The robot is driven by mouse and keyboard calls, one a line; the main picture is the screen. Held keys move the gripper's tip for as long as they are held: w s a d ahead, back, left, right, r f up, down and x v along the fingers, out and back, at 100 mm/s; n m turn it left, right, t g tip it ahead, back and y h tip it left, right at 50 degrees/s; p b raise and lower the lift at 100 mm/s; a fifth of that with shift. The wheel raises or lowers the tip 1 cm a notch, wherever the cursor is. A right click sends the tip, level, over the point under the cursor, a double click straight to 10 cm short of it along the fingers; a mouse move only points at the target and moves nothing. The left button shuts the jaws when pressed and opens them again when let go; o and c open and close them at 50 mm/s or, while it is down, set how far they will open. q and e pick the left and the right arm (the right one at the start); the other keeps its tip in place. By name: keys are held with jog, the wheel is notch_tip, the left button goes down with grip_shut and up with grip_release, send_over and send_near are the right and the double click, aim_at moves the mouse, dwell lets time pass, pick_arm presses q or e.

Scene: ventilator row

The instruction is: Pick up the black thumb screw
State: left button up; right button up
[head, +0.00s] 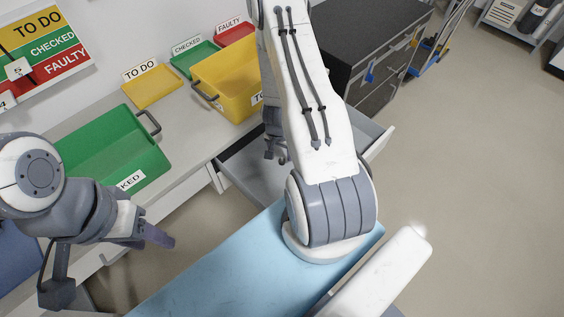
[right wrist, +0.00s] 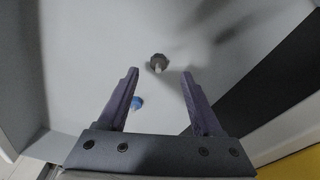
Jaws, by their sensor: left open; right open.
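The black thumb screw (right wrist: 157,62) lies on the light grey floor of an open drawer in the right wrist view. It looks dark and knobbed, with a paler shank pointing down in the picture. My right gripper (right wrist: 160,73) is open and empty, its purple fingers to either side below the screw in the picture, not touching it. In the head view the screw is hidden, and my right arm covers much of the drawer (head: 240,168). My left gripper (head: 160,237) is open and empty at the left, in front of the counter.
A green bin (head: 105,150), a yellow bin (head: 225,80) and small green, red and yellow trays stand on the counter. The drawer walls surround the right gripper.

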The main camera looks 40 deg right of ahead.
aim_at(282, 160)
jog(key=shift+d+f, duration=0.15)
jog(key=shift+f, duration=0.8)
jog(key=shift+d+f, duration=0.1)
jog(key=shift+f, duration=0.8)
grip_shut()
jog(key=shift+r, duration=0.1)
